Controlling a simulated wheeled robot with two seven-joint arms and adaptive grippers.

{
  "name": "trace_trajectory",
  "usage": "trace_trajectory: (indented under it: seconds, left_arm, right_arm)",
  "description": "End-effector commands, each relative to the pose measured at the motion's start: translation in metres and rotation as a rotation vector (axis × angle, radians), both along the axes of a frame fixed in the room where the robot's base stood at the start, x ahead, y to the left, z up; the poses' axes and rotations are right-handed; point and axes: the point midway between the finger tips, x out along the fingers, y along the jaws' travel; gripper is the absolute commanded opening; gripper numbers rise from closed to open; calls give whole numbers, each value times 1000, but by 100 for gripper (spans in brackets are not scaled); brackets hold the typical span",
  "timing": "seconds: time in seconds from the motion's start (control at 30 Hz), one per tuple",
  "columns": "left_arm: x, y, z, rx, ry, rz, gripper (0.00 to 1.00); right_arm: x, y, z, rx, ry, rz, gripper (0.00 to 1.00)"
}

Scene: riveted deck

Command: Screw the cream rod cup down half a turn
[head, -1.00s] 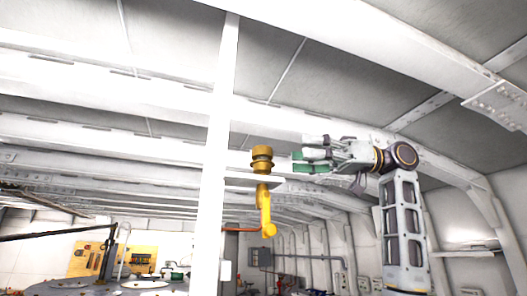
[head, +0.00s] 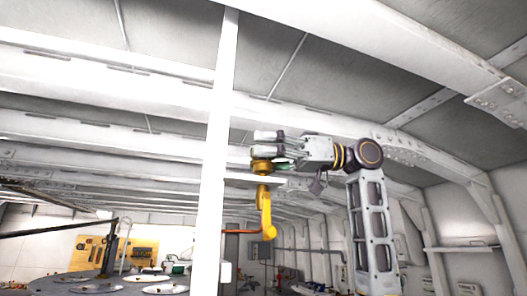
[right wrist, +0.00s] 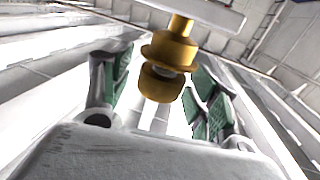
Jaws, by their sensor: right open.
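The rod cup looks golden yellow rather than cream. The fingers are open, one on each side, with gaps to the cup. My left gripper is in neither view.
A white upright post (head: 212,170) stands just left of the cup. White beams cross overhead. A round grey table (head: 100,284) is low at left.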

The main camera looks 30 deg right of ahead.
Motion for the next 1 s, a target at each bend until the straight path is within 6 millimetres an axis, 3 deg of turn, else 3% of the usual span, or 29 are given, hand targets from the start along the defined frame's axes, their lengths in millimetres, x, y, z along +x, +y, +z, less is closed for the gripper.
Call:
trace_trajectory:
  seconds: [0.2,0.53,1.0]
  left_arm:
    - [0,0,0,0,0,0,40]
    - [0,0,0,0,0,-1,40]
    - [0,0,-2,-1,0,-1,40]
  right_arm:
    - [0,0,0,0,0,0,57]
    - [0,0,0,0,0,0,15]
    - [-1,0,0,-3,-1,-74,14]
